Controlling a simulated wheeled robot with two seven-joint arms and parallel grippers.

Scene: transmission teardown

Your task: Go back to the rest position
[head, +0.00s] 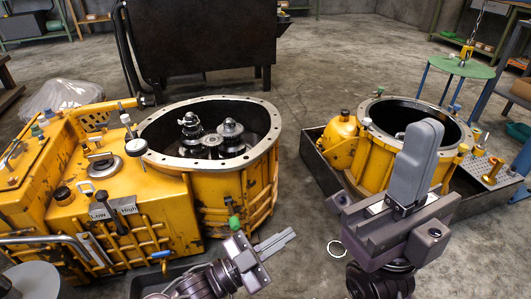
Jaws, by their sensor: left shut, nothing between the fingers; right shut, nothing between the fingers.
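My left gripper (289,237) is low at the bottom centre of the head view. Its fingers are together and empty, pointing right over the floor in front of the large yellow housing (255,190). My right gripper (425,132) is at the right, close to the camera. Its fingers are together, empty and point up, and they hide part of the smaller yellow housing (372,160) behind. Neither gripper visibly holds any part.
Gears on shafts (231,130) stand inside the large housing's open ring. The smaller housing sits in a dark tray (322,178). A dark tank (200,40) stands behind, and a green round table (462,66) at the back right. Concrete floor lies between the housings.

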